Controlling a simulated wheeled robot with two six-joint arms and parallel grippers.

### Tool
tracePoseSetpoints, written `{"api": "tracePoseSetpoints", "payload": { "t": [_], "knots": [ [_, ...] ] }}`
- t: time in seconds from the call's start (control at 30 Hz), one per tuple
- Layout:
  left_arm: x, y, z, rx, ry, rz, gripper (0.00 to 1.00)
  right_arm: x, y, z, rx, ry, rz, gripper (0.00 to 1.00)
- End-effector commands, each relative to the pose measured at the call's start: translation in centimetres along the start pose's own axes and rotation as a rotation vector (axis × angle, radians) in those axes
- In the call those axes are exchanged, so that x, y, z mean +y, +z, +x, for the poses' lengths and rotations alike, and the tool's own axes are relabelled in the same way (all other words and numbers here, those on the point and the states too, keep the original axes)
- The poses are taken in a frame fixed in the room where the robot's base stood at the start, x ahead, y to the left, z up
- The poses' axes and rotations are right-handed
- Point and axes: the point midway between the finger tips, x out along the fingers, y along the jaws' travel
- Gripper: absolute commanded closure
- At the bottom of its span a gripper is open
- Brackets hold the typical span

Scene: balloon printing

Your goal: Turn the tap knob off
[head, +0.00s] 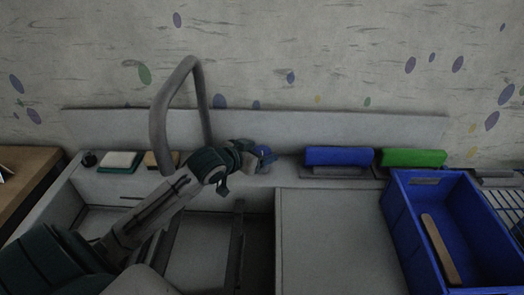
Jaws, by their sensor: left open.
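The grey tap (158,125) rises as a tall bent spout behind the sink, left of centre. A small blue part, which looks like the tap knob (267,154), shows right at the end of my left gripper (247,158). My left gripper is open and reaches in from the lower left, in front of the tap's base. Its fingers overlap the knob in the picture, and I cannot tell whether they touch it. The gripper hides the tap's base and part of the knob. My right gripper is out of view.
A sink basin (200,262) lies under my left arm. A pale flat board (335,240) is right of it. A blue crate (400,215) holding a wooden strip stands at the right. Blue (338,156) and green (413,158) blocks sit on the back ledge, with a sponge (119,160) at left.

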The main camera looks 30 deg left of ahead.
Motion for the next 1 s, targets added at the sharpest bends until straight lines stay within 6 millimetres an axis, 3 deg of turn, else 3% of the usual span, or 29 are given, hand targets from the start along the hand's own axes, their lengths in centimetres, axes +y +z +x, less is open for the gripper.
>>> {"api": "tracePoseSetpoints", "payload": {
  "t": [0.2, 0.5, 0.73, 1.0],
  "knots": [
    [0.1, -0.1, 1.3, 0.001, 0.001, 0.000, 0.31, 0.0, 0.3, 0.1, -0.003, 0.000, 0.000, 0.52],
    [0.1, 0.0, 1.5, 0.000, 0.001, 0.001, 0.31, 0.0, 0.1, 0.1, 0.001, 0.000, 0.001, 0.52],
    [0.1, 0.0, 1.4, 0.000, 0.001, 0.001, 0.74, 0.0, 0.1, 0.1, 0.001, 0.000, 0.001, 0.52],
    [0.0, 0.0, 1.5, -0.004, 0.054, 0.026, 0.75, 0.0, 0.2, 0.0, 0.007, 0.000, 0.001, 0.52]
  ]
}}
